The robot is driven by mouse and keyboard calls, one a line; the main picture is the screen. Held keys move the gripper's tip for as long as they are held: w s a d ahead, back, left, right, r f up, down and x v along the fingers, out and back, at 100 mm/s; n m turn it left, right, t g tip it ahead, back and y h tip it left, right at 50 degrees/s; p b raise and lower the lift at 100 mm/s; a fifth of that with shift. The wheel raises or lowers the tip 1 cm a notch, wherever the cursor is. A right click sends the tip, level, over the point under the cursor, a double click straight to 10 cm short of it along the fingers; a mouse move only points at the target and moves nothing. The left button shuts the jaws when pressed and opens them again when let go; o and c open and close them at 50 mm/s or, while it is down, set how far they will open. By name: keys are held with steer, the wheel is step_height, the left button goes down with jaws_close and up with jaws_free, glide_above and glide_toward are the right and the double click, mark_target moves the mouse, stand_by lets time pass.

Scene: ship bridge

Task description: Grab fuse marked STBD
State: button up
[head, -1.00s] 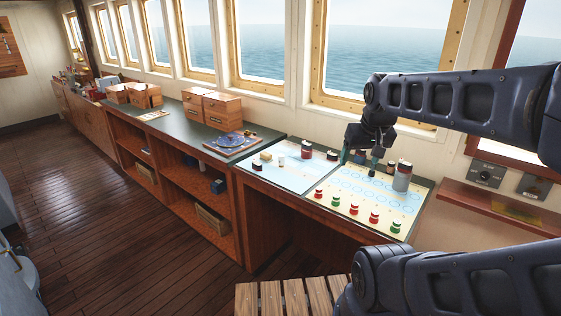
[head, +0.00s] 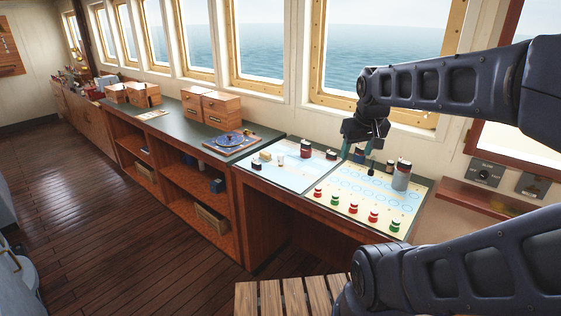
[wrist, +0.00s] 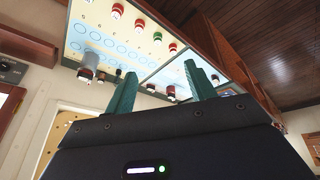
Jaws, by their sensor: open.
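No label reading STBD is legible, so I cannot tell which piece is the STBD fuse. Several small red and green cylinders stand in a row along the front of the pale right-hand board (head: 350,208), including a red one (head: 373,216) and a green one (head: 396,225). Dark and red cylinders stand at the back, among them a dark red one (head: 306,148) on the left-hand board. My gripper (head: 358,157) is open and appears empty above the back of the boards. In the wrist view its two green fingers (wrist: 160,72) are apart with nothing between them.
A taller grey cylinder (head: 401,177) stands at the back right of the right-hand board. The left-hand board (head: 293,178) bears several small pieces. Windows rise close behind.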

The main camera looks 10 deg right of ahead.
steer(key=w+a+n+h, duration=0.1)
steer(key=w+a+n, duration=0.1)
steer(key=w+n, duration=0.9)
steer(key=n, duration=2)
glide_above(280, 154)
steer(key=s, duration=0.3)
step_height(280, 154, down, 19)
steer(key=x, duration=1)
steer(key=shift+s+a+f, duration=0.1)
steer(key=shift+s+a, duration=0.1)
steer(key=shift+a, duration=0.2)
steer(key=c, duration=1.1)
